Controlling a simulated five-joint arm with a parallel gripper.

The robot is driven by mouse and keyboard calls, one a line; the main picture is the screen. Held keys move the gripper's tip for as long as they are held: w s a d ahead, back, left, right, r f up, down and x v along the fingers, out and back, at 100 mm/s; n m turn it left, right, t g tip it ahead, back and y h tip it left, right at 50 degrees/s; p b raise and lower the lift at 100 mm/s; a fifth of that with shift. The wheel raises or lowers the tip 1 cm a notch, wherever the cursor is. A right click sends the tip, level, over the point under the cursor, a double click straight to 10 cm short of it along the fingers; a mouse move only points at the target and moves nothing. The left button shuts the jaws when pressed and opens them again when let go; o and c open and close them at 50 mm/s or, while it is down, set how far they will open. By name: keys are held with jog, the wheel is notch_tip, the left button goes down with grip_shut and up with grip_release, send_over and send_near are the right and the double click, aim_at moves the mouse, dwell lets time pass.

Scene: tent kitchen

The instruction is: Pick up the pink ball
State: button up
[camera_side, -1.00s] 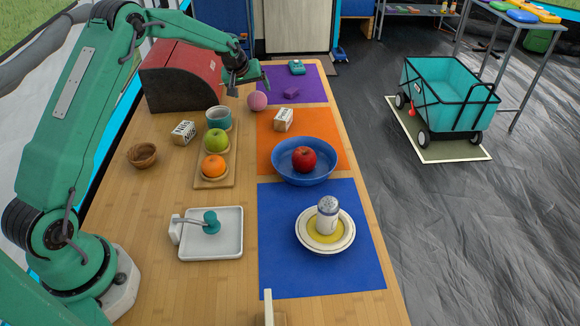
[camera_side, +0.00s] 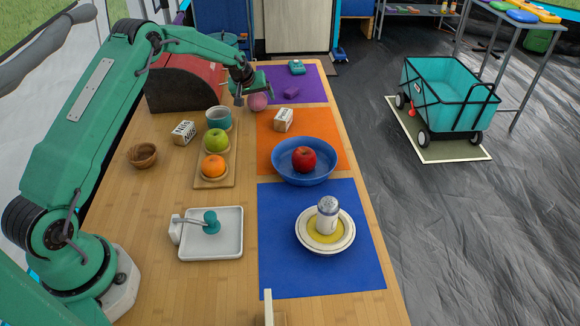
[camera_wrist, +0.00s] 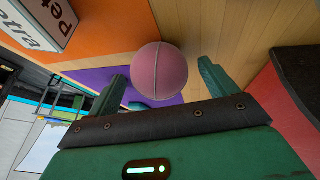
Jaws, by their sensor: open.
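The pink ball (camera_side: 258,102) rests on the table beside the purple mat's left edge, near the far end. In the wrist view the ball (camera_wrist: 159,70) is large and sits ahead of my gripper, in line with the gap between the two green fingers. My gripper (camera_side: 252,90) is open and empty, close over the far side of the ball in the side view. In the wrist view my gripper's fingertips (camera_wrist: 160,82) stand apart on either side of the ball's near part. I cannot tell whether a finger touches it.
A red and black bread box (camera_side: 180,85) stands left of my gripper. A teal cup (camera_side: 218,118) and a white labelled box (camera_side: 283,120) stand nearer.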

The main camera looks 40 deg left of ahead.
aim_at(256, 95)
jog(key=c, duration=1.1)
jog(key=shift+o, duration=0.2)
jog(key=shift+r, duration=0.15)
jog(key=shift+r, duration=0.55)
jog(key=r, duration=0.3)
jog(key=shift+d+r, duration=0.1)
jog(key=shift+d, duration=0.25)
jog(key=s+d+r+h, duration=0.1)
jog(key=s+d+r, duration=0.1)
jog(key=d+r, duration=0.4)
jog(key=d, duration=0.4)
jog(key=shift+s+d+r, duration=0.2)
jog(key=shift+s+d, duration=0.1)
jog(key=shift+s, duration=0.1)
